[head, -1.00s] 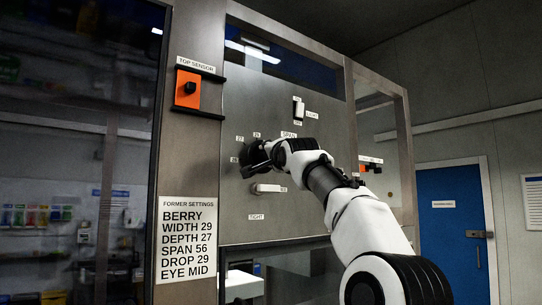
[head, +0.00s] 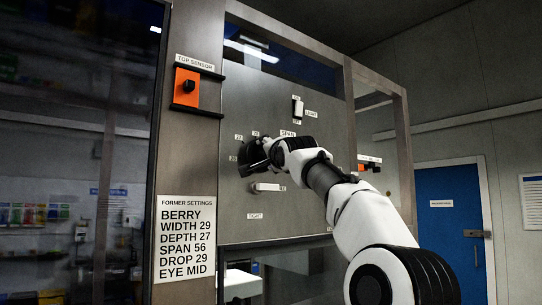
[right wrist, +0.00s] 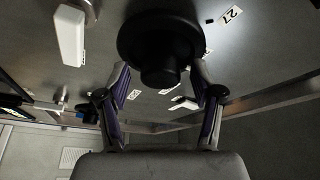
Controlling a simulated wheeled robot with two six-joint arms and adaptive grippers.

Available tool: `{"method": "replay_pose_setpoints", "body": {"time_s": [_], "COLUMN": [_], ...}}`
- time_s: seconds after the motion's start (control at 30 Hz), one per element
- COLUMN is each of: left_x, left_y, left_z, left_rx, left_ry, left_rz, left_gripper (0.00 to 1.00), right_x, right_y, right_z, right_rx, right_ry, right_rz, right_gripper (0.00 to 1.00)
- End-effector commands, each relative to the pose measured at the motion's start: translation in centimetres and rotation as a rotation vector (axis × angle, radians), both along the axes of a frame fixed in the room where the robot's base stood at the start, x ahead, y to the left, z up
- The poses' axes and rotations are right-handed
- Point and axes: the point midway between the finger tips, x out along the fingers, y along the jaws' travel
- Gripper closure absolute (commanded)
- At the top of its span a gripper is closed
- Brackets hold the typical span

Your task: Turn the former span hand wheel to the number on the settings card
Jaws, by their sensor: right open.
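The settings card (head: 186,242), on the post at left in the head view, reads BERRY, WIDTH 29, DEPTH 27, SPAN 56, DROP 29, EYE MID. The black span hand wheel (head: 247,161) is on the grey panel under the SPAN label (head: 288,133), partly hidden by my right gripper (head: 266,151). In the right wrist view the wheel (right wrist: 142,42) has a round knob or hub facing me. My right gripper (right wrist: 161,72) is open, its fingers at either side of the hub; contact is unclear. My left gripper is not in view.
Number labels such as 27 (head: 239,138) ring the wheel. A white lever (head: 266,187) is just below it, above the TIGHT label. A light switch (head: 298,108) is above right. The orange top sensor (head: 187,88) is on the post at upper left.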

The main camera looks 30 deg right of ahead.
Motion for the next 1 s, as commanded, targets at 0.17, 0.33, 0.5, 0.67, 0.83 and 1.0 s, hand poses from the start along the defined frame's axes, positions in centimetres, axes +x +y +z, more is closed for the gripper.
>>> {"method": "replay_pose_setpoints", "body": {"time_s": [0.17,0.33,0.5,0.67,0.83,1.0], "left_x": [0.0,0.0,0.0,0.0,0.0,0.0], "left_y": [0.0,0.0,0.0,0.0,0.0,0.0], "left_z": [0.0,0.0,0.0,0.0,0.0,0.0], "left_rx": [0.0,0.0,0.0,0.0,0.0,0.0], "left_ry": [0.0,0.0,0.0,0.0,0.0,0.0], "left_rz": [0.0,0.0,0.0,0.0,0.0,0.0], "left_gripper": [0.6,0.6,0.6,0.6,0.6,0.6], "right_x": [-1.5,-3.6,-5.5,-6.2,-6.3,-6.3], "right_y": [0.5,1.3,2.0,2.3,2.4,2.4], "right_z": [-0.2,-0.7,-1.1,-1.3,-1.3,-1.3], "right_rx": [-0.001,-0.004,-0.004,-0.004,-0.003,-0.003], "right_ry": [0.002,0.001,0.002,0.002,0.002,0.001], "right_rz": [0.002,0.006,0.008,0.009,0.009,0.008], "right_gripper": [0.34,0.34,0.34,0.34,0.34,0.34]}}
